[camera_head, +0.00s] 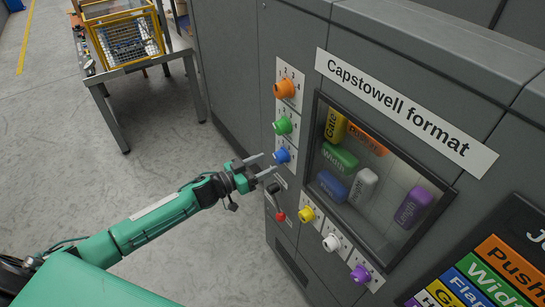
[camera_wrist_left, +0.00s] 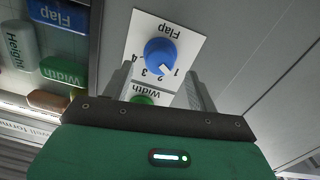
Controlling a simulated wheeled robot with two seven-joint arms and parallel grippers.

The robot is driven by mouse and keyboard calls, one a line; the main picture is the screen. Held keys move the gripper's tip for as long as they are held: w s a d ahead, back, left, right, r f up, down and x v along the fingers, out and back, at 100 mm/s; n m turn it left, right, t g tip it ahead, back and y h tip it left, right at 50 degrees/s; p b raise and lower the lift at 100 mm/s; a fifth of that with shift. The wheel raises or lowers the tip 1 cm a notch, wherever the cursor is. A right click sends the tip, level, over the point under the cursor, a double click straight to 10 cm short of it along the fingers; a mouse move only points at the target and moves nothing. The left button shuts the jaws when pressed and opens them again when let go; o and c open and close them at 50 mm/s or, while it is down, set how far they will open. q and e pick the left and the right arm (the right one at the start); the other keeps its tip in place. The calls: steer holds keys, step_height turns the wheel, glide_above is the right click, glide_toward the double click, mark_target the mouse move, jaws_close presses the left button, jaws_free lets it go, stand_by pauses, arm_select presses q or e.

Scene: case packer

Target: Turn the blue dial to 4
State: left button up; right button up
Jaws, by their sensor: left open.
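The blue dial (camera_head: 282,155) is the lowest of a column of three dials on the grey cabinet. In the left wrist view the blue dial (camera_wrist_left: 160,52) sits on a white plate marked "Flap", with upside-down numbers 1 to 4. Its white mark shows near the 1 and 2. My left gripper (camera_head: 268,163) is open and empty just in front of the cabinet, its fingers pointing at the blue dial. In the left wrist view its fingers show on either side, a little below the dial; contact is not visible. My right gripper is not in view.
A green dial (camera_head: 283,125) and an orange dial (camera_head: 285,89) sit above. A red button (camera_head: 280,216) and yellow (camera_head: 307,213), white (camera_head: 331,243) and purple (camera_head: 361,274) dials are below. A window (camera_head: 375,180) with coloured blocks is to the right.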

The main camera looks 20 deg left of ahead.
mark_target(276, 159)
arm_select(q)
steer(key=shift+x, duration=1.25)
steer(key=shift+w+d+p, duration=0.35)
steer(key=shift+w, duration=0.1)
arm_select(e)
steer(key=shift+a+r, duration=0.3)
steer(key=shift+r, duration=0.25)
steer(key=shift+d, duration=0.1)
arm_select(q)
steer(key=shift+c, duration=0.9)
steer(key=c, duration=0.8)
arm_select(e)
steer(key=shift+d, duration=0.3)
